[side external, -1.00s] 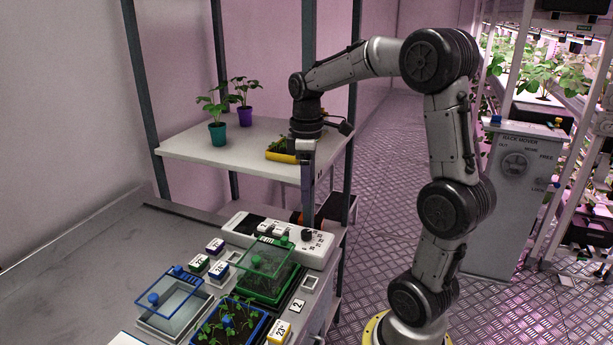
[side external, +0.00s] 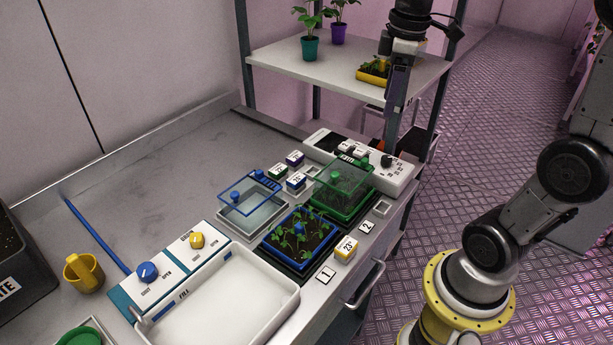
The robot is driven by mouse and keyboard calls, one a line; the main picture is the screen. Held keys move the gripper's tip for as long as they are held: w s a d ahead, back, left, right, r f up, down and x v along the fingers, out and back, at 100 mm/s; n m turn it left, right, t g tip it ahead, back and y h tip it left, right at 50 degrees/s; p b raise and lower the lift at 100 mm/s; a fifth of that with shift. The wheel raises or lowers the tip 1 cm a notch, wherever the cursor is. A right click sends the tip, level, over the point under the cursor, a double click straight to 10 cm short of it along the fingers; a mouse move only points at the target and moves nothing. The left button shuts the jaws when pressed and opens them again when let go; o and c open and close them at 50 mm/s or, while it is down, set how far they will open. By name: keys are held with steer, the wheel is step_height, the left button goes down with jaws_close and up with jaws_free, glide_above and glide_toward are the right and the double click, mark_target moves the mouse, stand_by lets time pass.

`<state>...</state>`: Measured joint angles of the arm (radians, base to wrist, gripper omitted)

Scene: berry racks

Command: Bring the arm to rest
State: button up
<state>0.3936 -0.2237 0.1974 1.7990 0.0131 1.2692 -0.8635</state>
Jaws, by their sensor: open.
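My gripper (side external: 389,142) hangs pointing down over the far right end of the white control box, in front of the shelf. Its jaws are open and I see nothing held between them. The fingertips show edge-on, and I cannot tell how far above the box they are. Most of my upper arm is outside the picture; my base stands at the lower right.
The white control box (side external: 323,142) lies below my gripper. Nearby are a green-lidded tray (side external: 343,184), a seedling tray (side external: 301,234) and a blue-lidded tray (side external: 248,196). A shelf (side external: 290,64) with potted plants stands behind. A white basin (side external: 215,305) is in front.

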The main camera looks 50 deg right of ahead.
steer(key=s+a+f+m+t, duration=0.4)
steer(key=s+a+m, duration=0.1)
steer(key=s+a, duration=0.6)
steer(key=shift+f, duration=0.25)
stand_by(0.9)
